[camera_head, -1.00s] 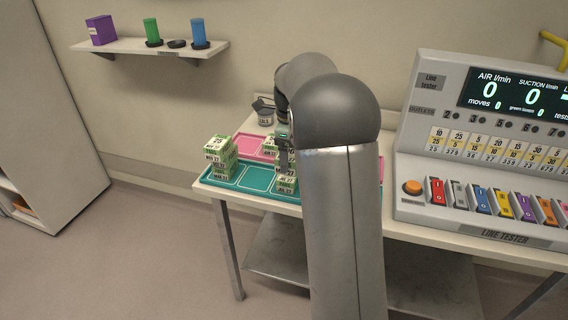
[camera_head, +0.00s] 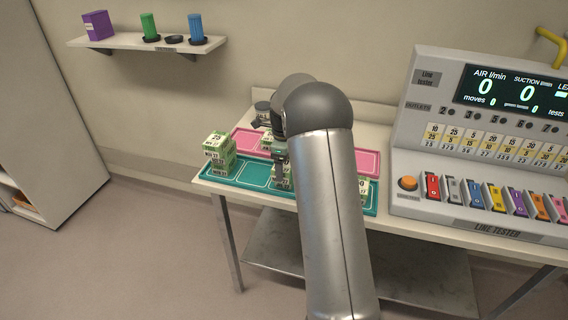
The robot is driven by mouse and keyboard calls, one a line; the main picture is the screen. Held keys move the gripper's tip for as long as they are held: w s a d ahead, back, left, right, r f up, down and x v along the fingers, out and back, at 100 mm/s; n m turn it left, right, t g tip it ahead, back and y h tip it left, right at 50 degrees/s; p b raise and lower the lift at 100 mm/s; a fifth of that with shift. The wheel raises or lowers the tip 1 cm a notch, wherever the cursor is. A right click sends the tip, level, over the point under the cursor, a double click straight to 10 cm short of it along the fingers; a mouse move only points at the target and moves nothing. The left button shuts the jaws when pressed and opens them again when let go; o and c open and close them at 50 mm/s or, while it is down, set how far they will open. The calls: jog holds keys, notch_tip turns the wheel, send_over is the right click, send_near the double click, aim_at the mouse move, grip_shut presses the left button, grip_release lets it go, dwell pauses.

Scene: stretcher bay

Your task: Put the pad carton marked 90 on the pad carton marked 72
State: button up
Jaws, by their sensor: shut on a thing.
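Green-and-white pad cartons stand in stacks on a teal tray (camera_head: 256,172). The left stack (camera_head: 218,153) is several cartons high, and its top one seems to read 25. My gripper (camera_head: 281,169) points down at the middle of the teal tray, shut on a pad carton (camera_head: 284,179); its number is too small to read. My arm partly hides this spot, so I cannot tell whether the carton touches anything below. Another carton (camera_head: 364,189) shows right of my arm. I cannot make out which cartons are marked 90 and 72.
A pink tray (camera_head: 366,161) lies behind the teal one, with a carton (camera_head: 266,142) at its left part. The line tester (camera_head: 480,150) fills the table's right side. A wall shelf (camera_head: 130,43) is at upper left.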

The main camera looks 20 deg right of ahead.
jog(key=shift+f, duration=0.2)
jog(key=o, duration=1.1)
jog(key=shift+r, duration=0.15)
notch_tip(320, 180, up, 12)
jog(key=b, duration=0.2)
jog(key=s+a+r+n, duration=0.2)
jog(key=s+a+n, duration=0.3)
jog(key=s, duration=0.1)
jog(key=s+a+f+n, duration=0.2)
jog(key=s+a+n, duration=0.1)
jog(key=s+n, duration=0.4)
jog(key=s+a+f+n, duration=0.3)
jog(key=s+n, duration=0.4)
jog(key=s, duration=0.5)
jog(key=s+a+f+n, duration=0.2)
jog(key=s+a+n, duration=0.3)
jog(key=s, duration=0.5)
jog(key=shift+s+a+f+n+t, duration=0.25)
jog(key=shift+s+f+n+t, duration=0.15)
jog(key=shift+n, duration=0.7)
